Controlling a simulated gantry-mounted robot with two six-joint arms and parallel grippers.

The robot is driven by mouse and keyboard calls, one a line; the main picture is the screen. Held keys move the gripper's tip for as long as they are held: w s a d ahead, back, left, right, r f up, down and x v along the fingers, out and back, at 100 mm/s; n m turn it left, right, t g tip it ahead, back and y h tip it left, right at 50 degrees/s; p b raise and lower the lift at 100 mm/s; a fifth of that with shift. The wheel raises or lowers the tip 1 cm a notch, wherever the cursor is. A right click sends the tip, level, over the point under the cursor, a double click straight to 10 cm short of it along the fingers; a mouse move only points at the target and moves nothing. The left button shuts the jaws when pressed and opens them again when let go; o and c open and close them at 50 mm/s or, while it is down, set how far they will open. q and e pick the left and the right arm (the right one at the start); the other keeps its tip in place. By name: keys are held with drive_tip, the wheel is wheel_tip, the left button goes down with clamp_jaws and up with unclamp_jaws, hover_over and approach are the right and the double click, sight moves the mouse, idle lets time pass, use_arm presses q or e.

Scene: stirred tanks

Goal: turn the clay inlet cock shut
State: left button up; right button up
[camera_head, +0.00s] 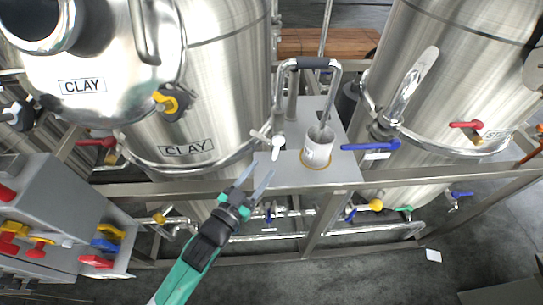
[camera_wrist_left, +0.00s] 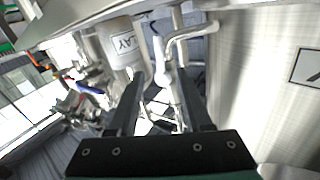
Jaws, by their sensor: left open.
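The clay tank (camera_head: 225,75) is a large steel vessel with a CLAY label (camera_head: 187,148). A small cock with a white handle (camera_head: 277,143) sits under a bent steel pipe beside this tank; which cock is the clay inlet is not marked. The white handle also shows in the left wrist view (camera_wrist_left: 162,74), beyond and between my fingers. My left gripper (camera_head: 256,176) is open and empty, a little below and left of the white handle in the head view, apart from it. Its fingers also show in the left wrist view (camera_wrist_left: 156,85). My right gripper is not in view.
A steel rail (camera_head: 440,178) crosses in front. Red (camera_head: 97,142) and yellow (camera_head: 165,100) handles sit left.

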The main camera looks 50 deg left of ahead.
sight(275, 153)
use_arm(q)
drive_tip(key=x, duration=0.6)
drive_tip(key=shift+w+a, duration=0.1)
drive_tip(key=shift+w, duration=0.15)
drive_tip(key=shift+c, duration=0.3)
clamp_jaws()
idle(0.7)
